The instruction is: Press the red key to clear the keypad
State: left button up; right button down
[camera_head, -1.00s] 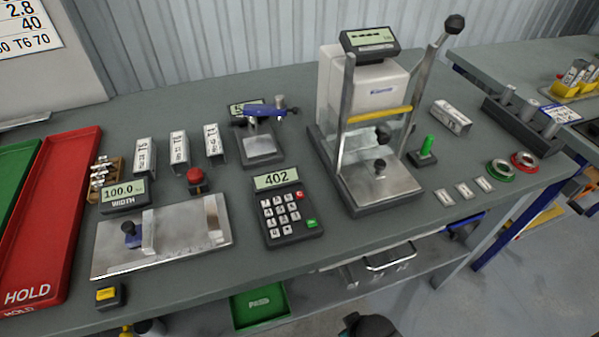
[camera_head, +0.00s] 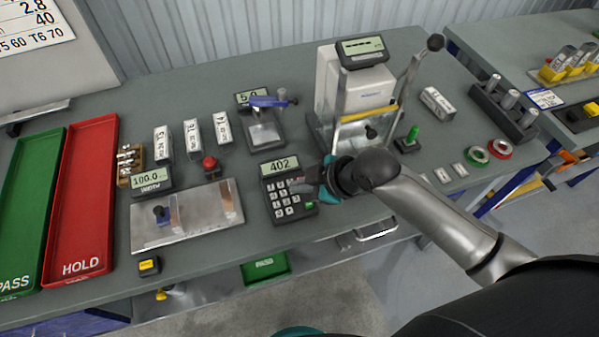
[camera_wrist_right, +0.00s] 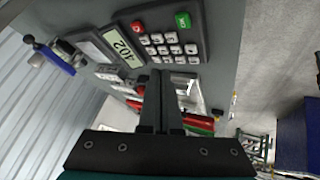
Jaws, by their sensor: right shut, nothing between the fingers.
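The black keypad (camera_head: 270,196) lies on the grey table in the head view, and its display (camera_head: 279,166) reads 402. In the right wrist view the keypad (camera_wrist_right: 205,42) is at the top, with its red key (camera_wrist_right: 137,27) and green key (camera_wrist_right: 183,20) in plain sight. My right gripper (camera_head: 300,187) is shut and empty, over the right side of the keypad. My left gripper is not in view.
A press-like device (camera_head: 350,85) stands behind my right arm. Left of the keypad are a metal plate fixture (camera_head: 205,215), a red button (camera_head: 209,162) and the red HOLD tray (camera_head: 88,200).

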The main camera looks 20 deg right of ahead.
jog(key=w+d+r+n+y, duration=0.1)
jog(key=w+d+r+n, duration=0.2)
jog(key=w+r+n, duration=0.1)
jog(key=shift+w+r+t+p, duration=0.3)
jog(key=shift+w+r+p, duration=0.15)
jog(key=shift+w+r, duration=0.35)
jog(key=shift+f, duration=0.25)
notch_tip(320, 180, down, 7)
jog(key=b, duration=0.7)
jog(key=shift+f, duration=0.15)
jog(key=shift+f+b, duration=0.5)
jog(key=shift+f, duration=0.15)
dwell(0.6)
jog(key=shift+f, duration=0.4)
